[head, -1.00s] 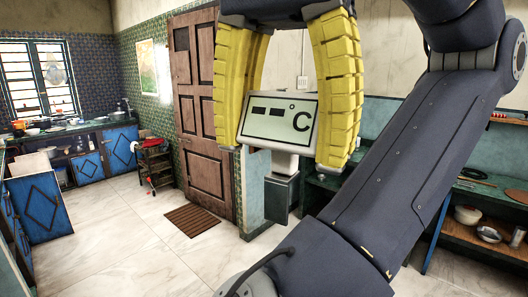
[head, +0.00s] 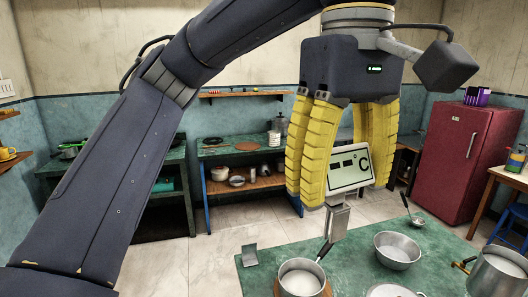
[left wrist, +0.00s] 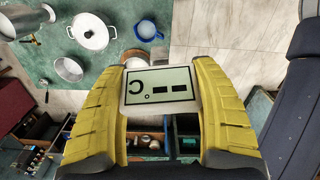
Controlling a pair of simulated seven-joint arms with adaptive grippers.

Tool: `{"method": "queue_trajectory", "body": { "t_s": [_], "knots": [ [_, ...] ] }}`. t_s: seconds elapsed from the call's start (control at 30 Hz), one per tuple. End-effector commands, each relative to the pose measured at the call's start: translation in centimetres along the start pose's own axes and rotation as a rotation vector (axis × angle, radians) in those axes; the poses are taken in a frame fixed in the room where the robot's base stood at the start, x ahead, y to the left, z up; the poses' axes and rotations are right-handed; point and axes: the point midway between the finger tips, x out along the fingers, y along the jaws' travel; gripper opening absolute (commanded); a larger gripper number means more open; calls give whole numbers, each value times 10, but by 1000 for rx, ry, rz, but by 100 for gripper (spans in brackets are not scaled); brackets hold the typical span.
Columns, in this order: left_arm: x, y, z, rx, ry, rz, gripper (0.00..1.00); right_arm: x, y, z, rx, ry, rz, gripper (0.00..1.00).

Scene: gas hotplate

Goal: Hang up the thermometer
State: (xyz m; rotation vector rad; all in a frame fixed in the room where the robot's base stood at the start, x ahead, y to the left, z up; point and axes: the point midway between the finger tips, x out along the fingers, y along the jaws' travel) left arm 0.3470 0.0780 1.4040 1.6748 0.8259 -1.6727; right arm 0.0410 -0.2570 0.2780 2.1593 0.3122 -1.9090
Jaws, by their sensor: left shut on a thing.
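The thermometer (head: 350,167) is a pale box whose display shows two dashes and °C. A grey clip-like part (head: 336,218) hangs below it. My left gripper (head: 346,192) has its yellow fingers shut on the box's two sides and holds it tilted, apparently above the far edge of the green table. In the left wrist view the thermometer (left wrist: 160,102) sits between the fingers of the left gripper (left wrist: 157,68), with its display upside down. The clip is mostly hidden there. My right gripper is not in view.
The green tabletop (head: 340,255) bears a handled pan (head: 301,279), a metal bowl (head: 397,250), a large pot (head: 497,275), a ladle (head: 416,219) and a small grey bracket (head: 250,256) at its left. A red fridge (head: 470,155) stands at the back right. Shelves line the back wall.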

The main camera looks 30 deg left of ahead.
Motion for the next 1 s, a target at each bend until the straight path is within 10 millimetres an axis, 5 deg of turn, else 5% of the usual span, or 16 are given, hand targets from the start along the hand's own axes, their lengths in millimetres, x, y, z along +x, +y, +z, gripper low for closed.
{"method": "queue_trajectory", "body": {
  "t_s": [0.2, 0.5, 1.0],
  "knots": [
    [60, 59, -40, 27, -4, -5, 34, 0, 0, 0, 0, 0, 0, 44],
    [156, 114, -96, 103, -5, -5, 34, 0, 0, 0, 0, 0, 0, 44],
    [328, 144, -175, 283, -5, -3, 34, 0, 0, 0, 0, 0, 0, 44]
  ]
}}
